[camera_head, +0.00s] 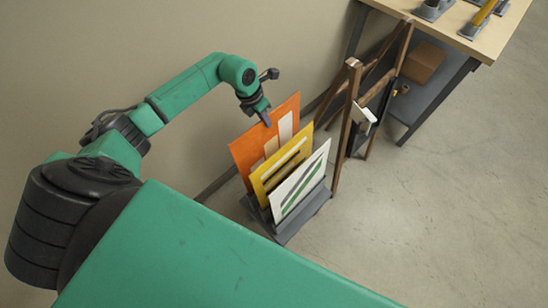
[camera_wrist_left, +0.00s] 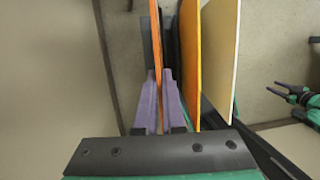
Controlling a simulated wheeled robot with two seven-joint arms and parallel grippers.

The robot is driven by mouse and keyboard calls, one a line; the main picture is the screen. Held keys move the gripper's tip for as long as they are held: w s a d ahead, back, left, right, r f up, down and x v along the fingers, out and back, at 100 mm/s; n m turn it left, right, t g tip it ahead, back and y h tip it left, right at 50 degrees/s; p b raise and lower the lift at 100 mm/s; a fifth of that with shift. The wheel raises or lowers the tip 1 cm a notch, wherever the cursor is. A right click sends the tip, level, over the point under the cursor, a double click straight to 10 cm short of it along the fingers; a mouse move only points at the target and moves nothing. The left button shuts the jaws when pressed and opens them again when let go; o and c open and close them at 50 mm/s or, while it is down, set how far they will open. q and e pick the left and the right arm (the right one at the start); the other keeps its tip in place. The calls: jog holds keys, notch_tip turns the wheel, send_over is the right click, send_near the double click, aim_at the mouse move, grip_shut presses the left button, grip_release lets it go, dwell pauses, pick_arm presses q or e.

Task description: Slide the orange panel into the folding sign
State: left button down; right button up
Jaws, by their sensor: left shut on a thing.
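The orange panel (camera_head: 243,150) with pale shapes stands upright at the back of a grey rack (camera_head: 292,230). My left gripper (camera_head: 264,118) is shut on its top edge. In the left wrist view the fingers (camera_wrist_left: 160,95) close on both sides of the thin orange panel (camera_wrist_left: 156,40). The folding sign (camera_head: 348,112), a brown wooden A-frame, stands open on the floor right of the rack. A small pale piece (camera_head: 362,118) shows on its front side. My right gripper (camera_wrist_left: 284,92) appears small at the right of the wrist view, its fingers apart and empty.
A yellow panel (camera_head: 262,180) and a white panel with green stripes (camera_head: 302,182) stand in front in the same rack. A table (camera_head: 480,38) with a lower shelf holding a cardboard box (camera_head: 424,62) is beyond the sign. The floor at right is clear.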

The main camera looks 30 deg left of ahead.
pick_arm(q)
notch_tip(320, 180, up, 8)
jog(key=p, duration=0.4)
jog(key=shift+w+a+r+p, duration=0.15)
jog(key=shift+a+r+p, duration=0.1)
jog(key=shift+a+p, duration=0.2)
